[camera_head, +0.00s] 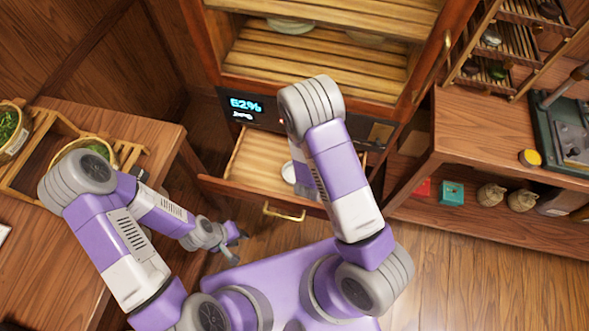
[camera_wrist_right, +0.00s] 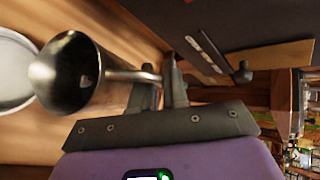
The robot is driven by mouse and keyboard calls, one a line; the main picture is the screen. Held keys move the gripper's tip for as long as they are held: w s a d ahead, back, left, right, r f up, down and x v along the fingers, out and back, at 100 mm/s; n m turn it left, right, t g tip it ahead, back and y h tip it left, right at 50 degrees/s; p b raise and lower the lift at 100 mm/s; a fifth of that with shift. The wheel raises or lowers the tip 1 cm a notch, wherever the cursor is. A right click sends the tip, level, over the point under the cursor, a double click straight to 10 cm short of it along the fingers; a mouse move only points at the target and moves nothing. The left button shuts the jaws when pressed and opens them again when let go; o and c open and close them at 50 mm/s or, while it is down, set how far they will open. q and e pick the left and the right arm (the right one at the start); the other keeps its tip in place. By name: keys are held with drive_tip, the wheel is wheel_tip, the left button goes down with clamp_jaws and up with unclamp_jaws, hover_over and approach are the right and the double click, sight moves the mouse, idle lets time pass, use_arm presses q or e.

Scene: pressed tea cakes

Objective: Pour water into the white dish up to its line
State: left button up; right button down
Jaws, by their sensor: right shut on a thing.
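The white dish (camera_head: 288,172) sits in the open drawer, partly hidden behind my right arm in the head view. Its pale rim also shows at the left edge of the right wrist view (camera_wrist_right: 14,98). My right gripper (camera_wrist_right: 162,82) is shut on the thin handle of a shiny metal pitcher (camera_wrist_right: 75,78), which is beside the dish in that view. The right gripper and pitcher are hidden in the head view. No water or fill line can be made out. My left gripper (camera_head: 238,243) is open and empty, low in front of the drawer's left side.
A table (camera_head: 130,125) with baskets stands at left. A shelf unit (camera_head: 480,150) stands at right. Floor shows between them.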

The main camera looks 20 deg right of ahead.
drive_tip(key=shift+w+a+r+h, duration=0.1)
drive_tip(key=shift+a+r+h, duration=0.15)
drive_tip(key=shift+h, duration=0.05)
drive_tip(key=shift+w+a+r+n+h+p, duration=0.1)
drive_tip(key=shift+a+r+n+h+p, duration=0.05)
drive_tip(key=shift+a+n+h+p, duration=0.2)
drive_tip(key=shift+r, duration=0.1)
drive_tip(key=shift+a, duration=0.1)
drive_tip(key=shift+w+a, duration=0.1)
idle(0.4)
drive_tip(key=shift+w+a+r+n+h, duration=0.15)
drive_tip(key=shift+a+r+n+h, duration=0.4)
drive_tip(key=shift+a+r+h, duration=0.15)
idle(0.5)
drive_tip(key=shift+w+a+r+h+p, duration=0.15)
drive_tip(key=shift+a+h+p, duration=0.1)
drive_tip(key=shift+p, duration=0.2)
drive_tip(key=shift+a, duration=0.2)
